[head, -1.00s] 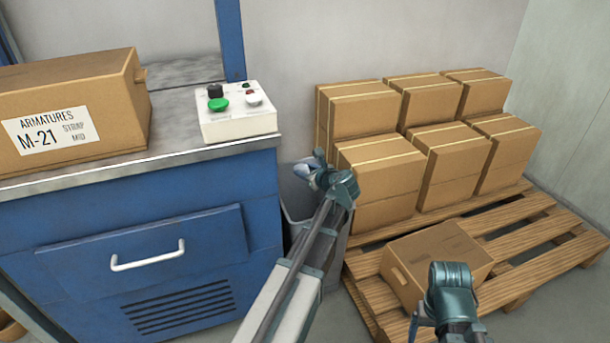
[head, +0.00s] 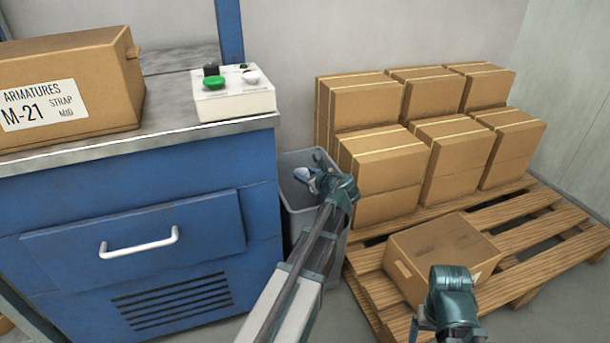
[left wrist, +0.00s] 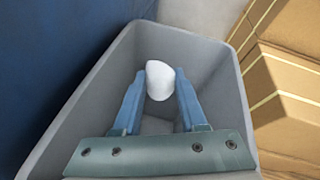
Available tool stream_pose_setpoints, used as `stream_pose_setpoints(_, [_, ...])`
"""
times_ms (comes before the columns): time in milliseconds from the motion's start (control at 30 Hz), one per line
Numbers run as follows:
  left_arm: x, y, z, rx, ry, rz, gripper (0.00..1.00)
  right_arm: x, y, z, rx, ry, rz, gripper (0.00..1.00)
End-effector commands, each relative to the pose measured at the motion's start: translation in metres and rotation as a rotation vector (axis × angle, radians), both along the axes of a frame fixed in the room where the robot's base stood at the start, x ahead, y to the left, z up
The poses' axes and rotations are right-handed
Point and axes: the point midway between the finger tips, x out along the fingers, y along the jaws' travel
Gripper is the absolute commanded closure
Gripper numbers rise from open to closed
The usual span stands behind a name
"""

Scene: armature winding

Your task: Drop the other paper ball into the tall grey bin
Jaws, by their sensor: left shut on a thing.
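The tall grey bin (head: 298,205) stands on the floor between the blue cabinet and the stacked boxes. My left gripper (head: 305,174) is over the bin's open top. In the left wrist view, my left gripper (left wrist: 160,90) is shut on the white paper ball (left wrist: 159,80), held between its blue fingertips. The bin's grey walls (left wrist: 222,60) surround the ball in that view. In the head view the arm covers part of the bin. My right gripper's fingers (head: 418,328) show only in part at the bottom, and their opening is not clear.
A blue cabinet (head: 60,290) stands at left with a labelled carton (head: 100,85) and a button box (head: 235,100) on top. Stacked cartons (head: 380,160) and a wooden pallet (head: 520,255) are at right, with one carton (head: 440,250) near the pallet's front.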

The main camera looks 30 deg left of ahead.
Motion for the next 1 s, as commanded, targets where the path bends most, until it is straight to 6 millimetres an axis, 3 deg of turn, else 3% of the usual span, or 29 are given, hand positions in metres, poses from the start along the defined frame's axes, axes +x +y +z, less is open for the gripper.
stream_pose_setpoints(33, [0.0, 0.0, 0.0, 0.0, 0.0, 0.0, 0.57, 0.0, 0.0, 0.0, 0.0, 0.0, 0.0, 0.15])
stream_pose_setpoints(233, [0.0, 0.0, 0.0, 0.0, 0.0, 0.0, 0.24, 0.0, 0.0, 0.0, 0.0, 0.0, 0.0, 0.15])
stream_pose_setpoints(633, [-0.005, -0.008, 0.006, -0.001, 0.0, -0.002, 0.24, 0.0, 0.0, 0.006, 0.0, 0.0, 0.0, 0.15])
stream_pose_setpoints(1000, [-0.043, -0.069, 0.036, 0.001, 0.0, -0.004, 0.24, -0.001, 0.0, 0.036, -0.001, 0.002, 0.0, 0.15])
